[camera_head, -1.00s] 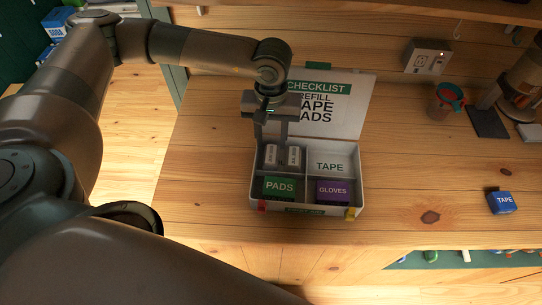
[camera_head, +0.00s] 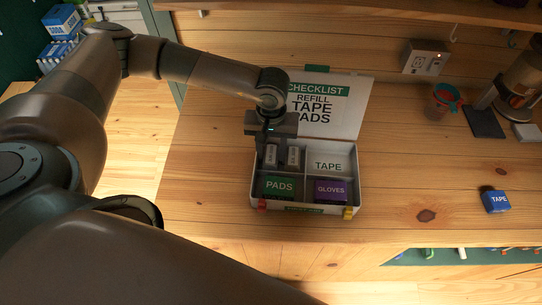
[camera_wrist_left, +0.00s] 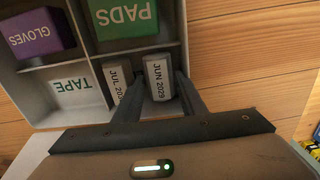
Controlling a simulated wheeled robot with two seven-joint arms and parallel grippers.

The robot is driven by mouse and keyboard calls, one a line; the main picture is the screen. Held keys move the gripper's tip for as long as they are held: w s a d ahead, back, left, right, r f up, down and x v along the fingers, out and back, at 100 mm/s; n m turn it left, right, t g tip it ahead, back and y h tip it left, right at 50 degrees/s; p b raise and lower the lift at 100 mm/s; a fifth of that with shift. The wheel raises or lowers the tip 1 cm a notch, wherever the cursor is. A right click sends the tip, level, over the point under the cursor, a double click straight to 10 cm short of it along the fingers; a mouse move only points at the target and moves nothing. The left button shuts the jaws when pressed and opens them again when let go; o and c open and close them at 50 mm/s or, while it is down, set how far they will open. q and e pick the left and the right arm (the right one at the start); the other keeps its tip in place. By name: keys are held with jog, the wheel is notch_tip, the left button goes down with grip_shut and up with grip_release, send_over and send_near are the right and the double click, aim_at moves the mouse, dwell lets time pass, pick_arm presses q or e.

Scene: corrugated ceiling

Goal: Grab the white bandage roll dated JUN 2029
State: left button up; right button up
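My left gripper (camera_head: 271,150) reaches down into the rear left compartment of the white kit box (camera_head: 355,207). Its fingers are open and stand on either side of a white roll marked JUN 2029 (camera_wrist_left: 158,77), with small gaps seeming to show. The roll is upright and also shows in the head view (camera_head: 270,155). A second white roll, its label partly hidden and starting JUL 20 (camera_wrist_left: 117,80), stands beside it, outside the fingers, and shows in the head view too (camera_head: 293,156). My right gripper is not in view.
The box also holds a green PADS pack (camera_head: 279,186), a purple GLOVES pack (camera_head: 331,190) and a compartment labelled TAPE (camera_head: 328,166). Its lid with a checklist (camera_head: 325,112) stands open behind. A blue TAPE pack (camera_head: 496,201) lies at right; the wood between is clear.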

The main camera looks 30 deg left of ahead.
aim_at(271, 152)
pick_arm(q)
jog(key=c, duration=0.7)
jog(key=shift+r, duration=0.15)
jog(key=shift+r+b, duration=0.6)
notch_tip(271, 152, up, 8)
jog(key=b, duration=0.3)
jog(key=shift+f, duration=0.25)
jog(key=shift+r, duration=0.55)
